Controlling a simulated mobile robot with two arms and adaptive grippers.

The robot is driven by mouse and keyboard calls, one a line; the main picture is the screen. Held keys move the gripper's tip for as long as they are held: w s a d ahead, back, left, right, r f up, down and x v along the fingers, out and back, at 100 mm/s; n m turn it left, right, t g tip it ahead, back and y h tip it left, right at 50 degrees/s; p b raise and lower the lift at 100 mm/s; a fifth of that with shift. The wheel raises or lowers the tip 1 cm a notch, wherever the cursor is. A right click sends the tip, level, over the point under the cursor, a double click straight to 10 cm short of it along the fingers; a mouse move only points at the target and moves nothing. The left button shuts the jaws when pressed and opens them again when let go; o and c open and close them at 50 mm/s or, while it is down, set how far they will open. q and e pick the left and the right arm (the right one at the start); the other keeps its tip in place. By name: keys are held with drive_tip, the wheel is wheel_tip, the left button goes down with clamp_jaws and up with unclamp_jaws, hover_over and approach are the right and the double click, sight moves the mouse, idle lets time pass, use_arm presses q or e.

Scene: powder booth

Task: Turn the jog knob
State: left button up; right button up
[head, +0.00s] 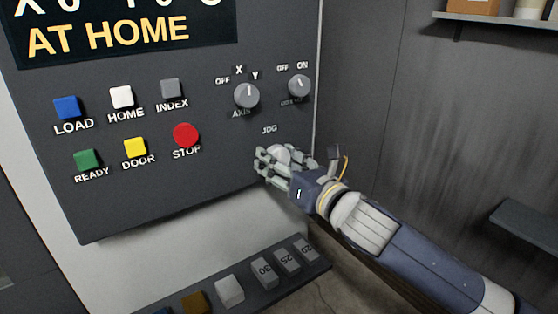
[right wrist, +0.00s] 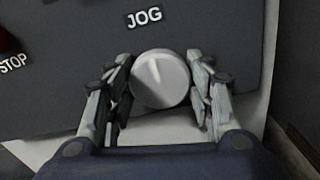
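The jog knob (right wrist: 160,79) is a round white dial below the JOG label on the dark panel. Its pointer mark tilts slightly left of straight up in the right wrist view. In the head view the knob (head: 279,155) is partly hidden by my right gripper (head: 275,164). In the right wrist view, my right gripper (right wrist: 160,84) has its fingers on both sides of the knob, close against its rim. It looks shut on the knob. My left gripper is not in view.
The red STOP button (head: 186,134) is up and left of the knob. The axis knob (head: 246,95) and an off/on knob (head: 299,86) are above. A lower strip of blocks (head: 230,290) and a wall shelf (head: 525,228) are nearby.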

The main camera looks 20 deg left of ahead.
drive_tip(key=shift+m, duration=0.4)
drive_tip(key=shift+m+p, duration=0.55)
drive_tip(key=shift+m, duration=0.35)
drive_tip(key=m+p, duration=0.1)
drive_tip(key=m, duration=0.2)
drive_tip(key=shift+m, duration=0.4)
drive_tip(key=m+p, duration=0.2)
drive_tip(key=m, duration=0.4)
drive_tip(key=m+p, duration=0.2)
drive_tip(key=m, duration=0.4)
drive_tip(key=shift+m, duration=0.3)
drive_tip(key=m+p, duration=0.1)
drive_tip(key=m, duration=0.3)
drive_tip(key=shift+m+p, duration=0.35)
drive_tip(key=shift+m, duration=0.95)
drive_tip(key=shift+f, duration=0.1)
